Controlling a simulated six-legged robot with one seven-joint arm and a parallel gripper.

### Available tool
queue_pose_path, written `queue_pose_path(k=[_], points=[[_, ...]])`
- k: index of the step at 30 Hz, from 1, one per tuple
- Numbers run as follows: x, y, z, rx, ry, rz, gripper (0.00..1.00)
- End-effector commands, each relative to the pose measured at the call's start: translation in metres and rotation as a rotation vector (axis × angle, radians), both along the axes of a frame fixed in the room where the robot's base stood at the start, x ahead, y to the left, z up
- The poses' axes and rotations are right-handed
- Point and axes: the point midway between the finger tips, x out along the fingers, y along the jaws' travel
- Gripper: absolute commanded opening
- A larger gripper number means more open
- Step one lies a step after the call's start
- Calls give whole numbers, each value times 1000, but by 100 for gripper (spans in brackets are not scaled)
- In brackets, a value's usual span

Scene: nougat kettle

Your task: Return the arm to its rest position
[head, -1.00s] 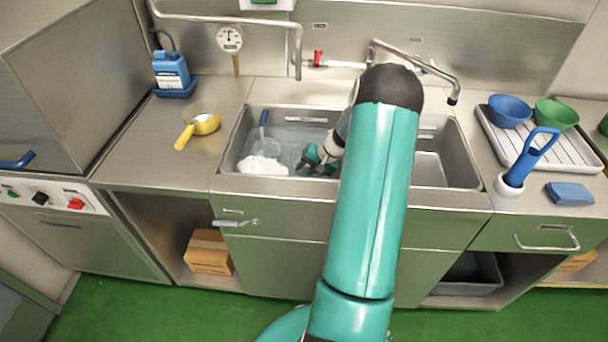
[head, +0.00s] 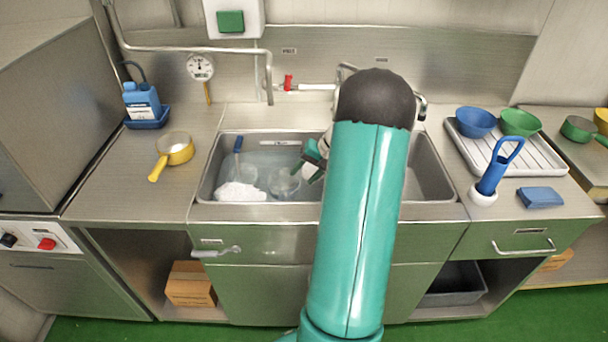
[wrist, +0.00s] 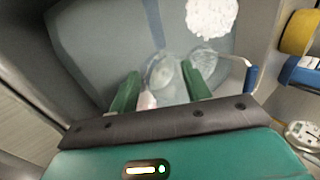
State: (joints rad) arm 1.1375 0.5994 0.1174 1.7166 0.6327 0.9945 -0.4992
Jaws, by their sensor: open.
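My gripper (head: 311,168) is over the left basin of the steel sink (head: 208,178), partly hidden behind my own arm in the head view. In the wrist view its two green fingers (wrist: 160,92) stand apart, with nothing clearly held between them. A clear round vessel (head: 284,184) sits in the basin below and left of the gripper; it also shows beyond the fingertips in the wrist view (wrist: 163,72). My teal arm reaches across the front of the sink and hides part of it.
White foam (head: 240,191) and a blue-handled strainer (head: 238,145) are in the basin's left part. A yellow pan (head: 176,151) and blue jug (head: 142,102) stand left. A faucet pipe (head: 268,75) hangs above. Bowls (head: 475,122) on a drying rack (head: 540,165) and a blue-handled brush (head: 497,170) are right.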

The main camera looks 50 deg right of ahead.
Motion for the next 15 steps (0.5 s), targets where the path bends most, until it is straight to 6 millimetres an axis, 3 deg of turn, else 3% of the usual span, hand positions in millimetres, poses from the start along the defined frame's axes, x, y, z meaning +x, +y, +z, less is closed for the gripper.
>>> queue_pose_path(k=[11,15], points=[[0,0,0,0,0,1,48],[8,13,11,-19,7,28,48]])
